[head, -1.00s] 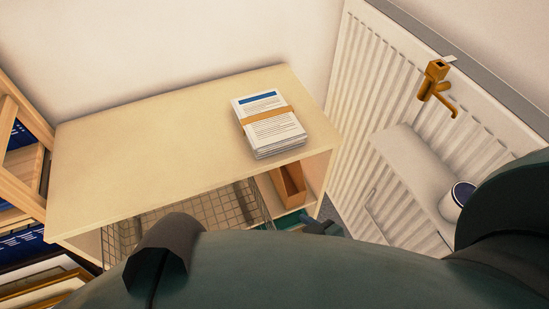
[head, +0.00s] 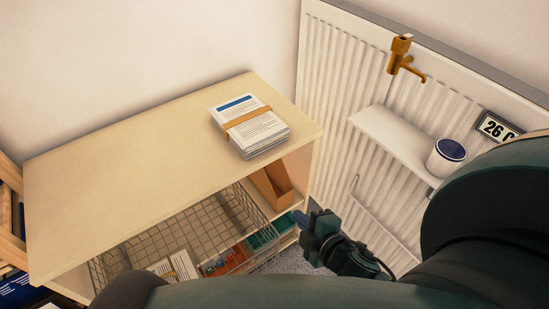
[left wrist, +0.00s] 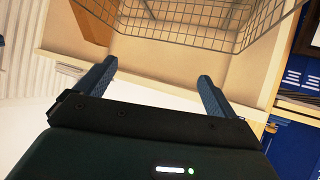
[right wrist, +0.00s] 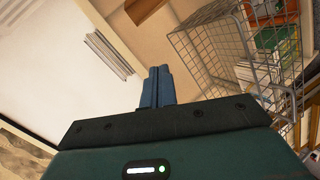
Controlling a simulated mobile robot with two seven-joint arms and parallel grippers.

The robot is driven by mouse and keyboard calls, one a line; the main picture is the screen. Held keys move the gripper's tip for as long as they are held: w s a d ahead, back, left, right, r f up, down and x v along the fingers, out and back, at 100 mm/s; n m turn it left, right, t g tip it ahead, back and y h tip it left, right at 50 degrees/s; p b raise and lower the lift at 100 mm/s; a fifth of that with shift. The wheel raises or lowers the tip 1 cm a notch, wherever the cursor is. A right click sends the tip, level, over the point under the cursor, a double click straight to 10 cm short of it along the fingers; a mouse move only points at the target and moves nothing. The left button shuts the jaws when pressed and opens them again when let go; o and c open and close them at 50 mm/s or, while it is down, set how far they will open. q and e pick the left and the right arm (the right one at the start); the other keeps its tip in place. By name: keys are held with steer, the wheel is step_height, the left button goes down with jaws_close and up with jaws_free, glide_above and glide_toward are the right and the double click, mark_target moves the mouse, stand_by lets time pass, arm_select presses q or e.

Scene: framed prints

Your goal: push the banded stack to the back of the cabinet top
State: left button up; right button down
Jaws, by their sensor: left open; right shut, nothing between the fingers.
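The banded stack (head: 262,136) is a pile of white printed sheets with a blue heading and an orange-tan band. It lies flat near the right end of the pale wooden cabinet top (head: 120,160), with bare top between it and the wall. My right gripper (head: 303,217) is shut and empty, in front of the cabinet's right end and apart from the stack. In the right wrist view its fingers (right wrist: 157,84) are together, with page edges of the stack (right wrist: 104,56) up and left. My left gripper (left wrist: 155,82) is open and empty, below a wire basket; the head view hides it.
The wire basket (head: 180,238) juts from the cabinet's front, holding papers and coloured files. A brown box (head: 272,187) stands inside the cabinet. On the right are a white radiator (head: 335,75), a shelf with a cup (head: 446,158) and a brass tap (head: 402,55).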

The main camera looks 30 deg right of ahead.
steer(key=w+d+n+t+b, duration=0.2)
steer(key=d+n, duration=0.1)
steer(key=n, duration=0.5)
arm_select(q)
steer(key=shift+s+d+f+t+h+b, duration=0.15)
steer(key=shift+d+f+t+h+b, duration=0.25)
steer(key=shift+d, duration=0.3)
arm_select(e)
steer(key=n+t+y, duration=0.2)
steer(key=n+t, duration=0.1)
steer(key=n, duration=1.2)
glide_toward(268, 143)
steer(key=w, duration=0.6)
steer(key=shift+w+a, duration=0.4)
arm_select(q)
steer(key=shift+f, duration=0.1)
